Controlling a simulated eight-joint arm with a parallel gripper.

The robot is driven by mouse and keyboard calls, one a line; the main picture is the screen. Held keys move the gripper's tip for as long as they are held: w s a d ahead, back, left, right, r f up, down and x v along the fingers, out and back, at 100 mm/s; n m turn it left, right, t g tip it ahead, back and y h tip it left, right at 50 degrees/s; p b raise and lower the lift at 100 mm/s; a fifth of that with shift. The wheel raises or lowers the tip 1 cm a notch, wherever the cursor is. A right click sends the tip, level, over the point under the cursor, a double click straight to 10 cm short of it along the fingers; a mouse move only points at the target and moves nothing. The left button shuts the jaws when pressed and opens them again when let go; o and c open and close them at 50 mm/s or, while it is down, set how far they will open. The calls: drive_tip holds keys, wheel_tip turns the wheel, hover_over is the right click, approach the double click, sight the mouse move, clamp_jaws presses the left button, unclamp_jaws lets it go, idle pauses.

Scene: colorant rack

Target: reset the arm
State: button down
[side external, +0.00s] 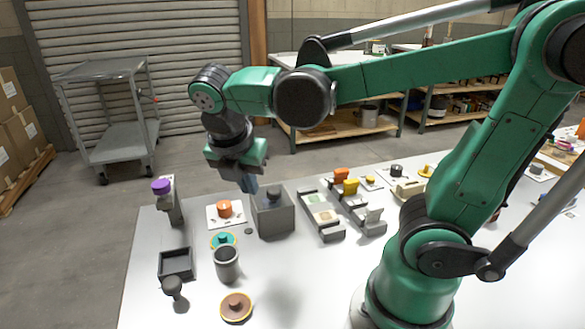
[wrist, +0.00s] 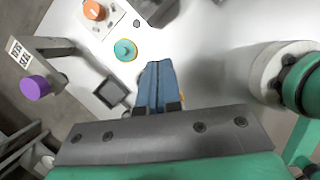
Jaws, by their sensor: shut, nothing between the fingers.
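My green arm reaches in from the right in the side external view. The gripper holds nothing and appears clear of the table and the objects.
Near the gripper are an orange knob on a white plate (side external: 224,208), a teal disc (side external: 222,240), a grey cup (side external: 227,264), a black tray (side external: 175,264) and a purple-topped stand (side external: 162,187). Slotted racks (side external: 322,218) stand to the right.

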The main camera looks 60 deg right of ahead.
drive_tip(key=m+t+y, duration=0.1)
drive_tip(key=m+t, duration=0.1)
drive_tip(key=m, duration=0.4)
drive_tip(key=a+f+m+t+y, duration=0.1)
drive_tip(key=m+t, duration=0.1)
drive_tip(key=m, duration=0.5)
drive_tip(key=a+f+m+t+y, duration=0.1)
drive_tip(key=m+t+y, duration=0.1)
drive_tip(key=m, duration=0.5)
drive_tip(key=shift+w, duration=0.2)
